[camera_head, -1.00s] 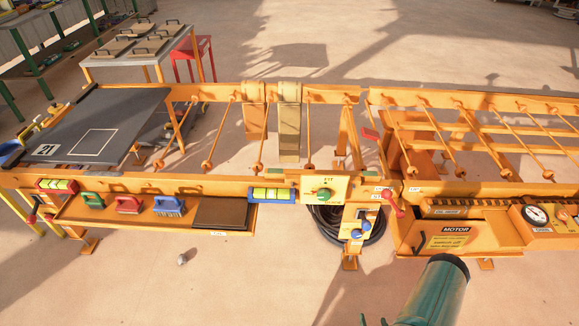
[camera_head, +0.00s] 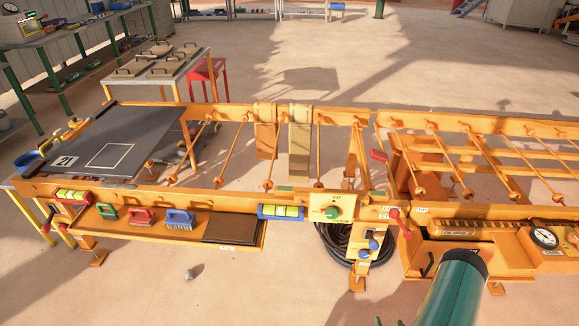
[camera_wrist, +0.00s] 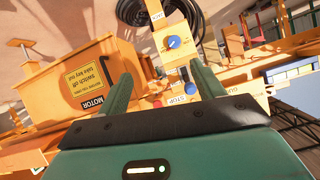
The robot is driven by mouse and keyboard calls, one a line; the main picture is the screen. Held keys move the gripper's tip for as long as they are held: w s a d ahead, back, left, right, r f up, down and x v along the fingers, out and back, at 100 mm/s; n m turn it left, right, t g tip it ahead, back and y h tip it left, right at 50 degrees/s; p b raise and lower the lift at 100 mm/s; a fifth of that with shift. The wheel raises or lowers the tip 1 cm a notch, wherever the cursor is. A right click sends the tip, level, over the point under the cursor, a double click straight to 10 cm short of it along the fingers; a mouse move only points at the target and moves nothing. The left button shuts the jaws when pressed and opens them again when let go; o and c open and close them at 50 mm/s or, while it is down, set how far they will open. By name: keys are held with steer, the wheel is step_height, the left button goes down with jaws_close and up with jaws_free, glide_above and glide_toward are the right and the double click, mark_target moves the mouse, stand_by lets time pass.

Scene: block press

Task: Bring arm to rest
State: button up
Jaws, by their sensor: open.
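My gripper (camera_wrist: 160,74) shows in the wrist view as two green fingers set wide apart. It is open, with nothing held between the fingers. Beyond them is the orange press frame, with a control panel bearing a blue knob (camera_wrist: 173,42) and a STOP label (camera_wrist: 178,100). In the head view my green arm link (camera_head: 455,285) rises at the bottom right, in front of the motor housing. The fingers cannot be made out clearly there.
The orange roller frame (camera_head: 330,195) crosses the view, with a dark plate (camera_head: 140,127) at its left end. A coiled black hose (camera_head: 335,245) hangs below. The floor at front left is mostly clear.

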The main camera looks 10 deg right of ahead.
steer(key=w+d+r+n+g, duration=0.1)
steer(key=w+d+r, duration=0.1)
steer(key=w+r, duration=0.7)
steer(key=w+d+r+n+g, duration=0.1)
steer(key=w+d+r, duration=0.1)
steer(key=w+r, duration=0.65)
steer(key=w+a+r+g, duration=0.1)
steer(key=a+r, duration=0.3)
steer(key=r, duration=0.7)
steer(key=w+a+r+g, duration=0.1)
steer(key=a+r, duration=0.2)
steer(key=r, duration=0.8)
steer(key=s+a+r+n, duration=0.1)
steer(key=s+a+r, duration=0.2)
steer(key=a+r, duration=0.45)
steer(key=s+a+r, duration=0.4)
steer(key=a+r, duration=0.2)
steer(key=r, duration=0.2)
steer(key=s+a+r+n+g+y, duration=0.1)
steer(key=s+a+r, duration=0.3)
steer(key=s, duration=0.5)
steer(key=s+a+r+g+y, duration=0.1)
steer(key=s+a+r, duration=0.3)
steer(key=s+a, duration=0.4)
steer(key=shift+s+a+n+y, duration=0.25)
steer(key=shift+s+n+y, duration=0.15)
steer(key=shift+y, duration=0.2)
